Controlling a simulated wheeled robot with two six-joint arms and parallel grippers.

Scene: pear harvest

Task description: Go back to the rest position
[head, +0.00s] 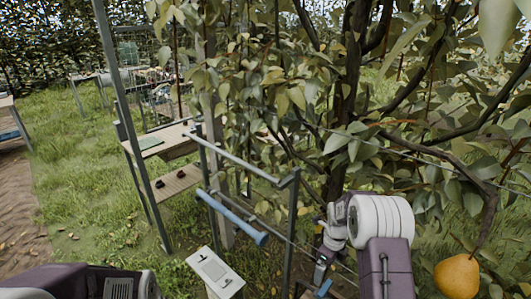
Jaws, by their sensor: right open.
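My right arm comes in from the bottom right, with a white ringed joint and a purple link. My right gripper (321,272) points down beside the tree, left of the arm. It is open, small and partly lost against the grass and posts; I see nothing held in it. Part of my left arm shows at the bottom left edge, but its gripper is out of view. A ripe yellow-orange pear (458,276) hangs from a branch at the lower right, to the right of my right arm and apart from it.
A pear tree (350,90) with leafy branches fills the middle and right. A metal frame (240,157) with a blue tube (232,217) stands left of my right gripper. A white panel (214,272) is below it. A wooden-shelved stand (160,142) is behind. Grass (70,170) lies open at left.

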